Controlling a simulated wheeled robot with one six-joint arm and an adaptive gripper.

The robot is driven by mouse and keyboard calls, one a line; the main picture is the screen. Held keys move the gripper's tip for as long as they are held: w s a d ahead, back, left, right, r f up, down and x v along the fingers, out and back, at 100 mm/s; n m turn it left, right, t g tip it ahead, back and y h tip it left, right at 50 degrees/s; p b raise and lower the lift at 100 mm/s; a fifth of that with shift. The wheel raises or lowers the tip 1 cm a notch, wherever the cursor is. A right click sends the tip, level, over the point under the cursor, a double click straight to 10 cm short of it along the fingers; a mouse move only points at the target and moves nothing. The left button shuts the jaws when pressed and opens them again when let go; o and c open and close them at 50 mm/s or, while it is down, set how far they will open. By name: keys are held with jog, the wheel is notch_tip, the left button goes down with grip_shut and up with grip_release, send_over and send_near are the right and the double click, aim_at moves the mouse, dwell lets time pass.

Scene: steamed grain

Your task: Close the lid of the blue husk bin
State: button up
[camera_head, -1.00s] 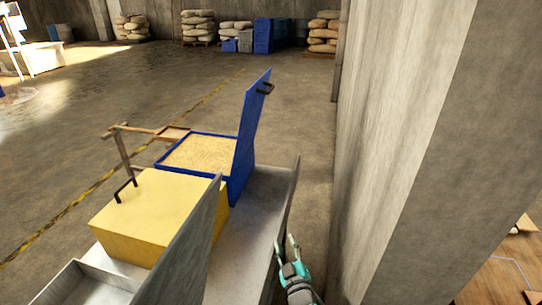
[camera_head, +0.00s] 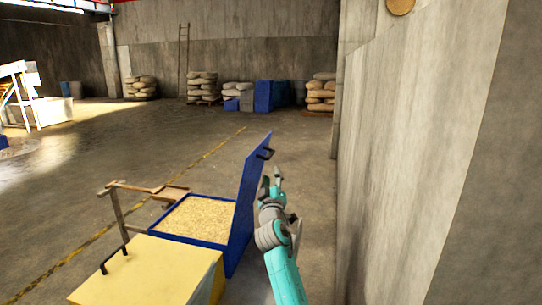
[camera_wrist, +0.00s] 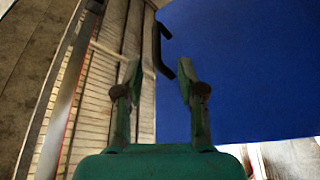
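The blue husk bin (camera_head: 223,245) stands in the middle of the head view, filled with pale husks (camera_head: 197,218). Its blue lid (camera_head: 245,200) stands open, nearly upright, on the bin's right side. A black handle (camera_head: 265,153) sits near the lid's top edge. My gripper (camera_head: 271,178) is just right of the lid, a little below the handle in the picture. In the wrist view my gripper (camera_wrist: 160,76) is open and empty. The lid (camera_wrist: 240,70) fills the right there, and the handle (camera_wrist: 160,48) shows just beyond the fingertips; contact cannot be told.
A yellow box (camera_head: 150,270) with a black handle stands in front of the bin. A wooden frame (camera_head: 118,210) stands at its left. A concrete wall (camera_head: 400,180) rises close on the right. The floor behind is open, with sacks (camera_head: 202,88) and blue crates (camera_head: 270,95) far back.

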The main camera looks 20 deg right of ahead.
aim_at(271, 153)
jog(key=shift+r+x, duration=0.2)
jog(key=shift+x, duration=2.65)
jog(key=shift+r+x, duration=0.2)
jog(key=shift+x, duration=2.7)
jog(key=shift+s, duration=0.1)
grip_shut()
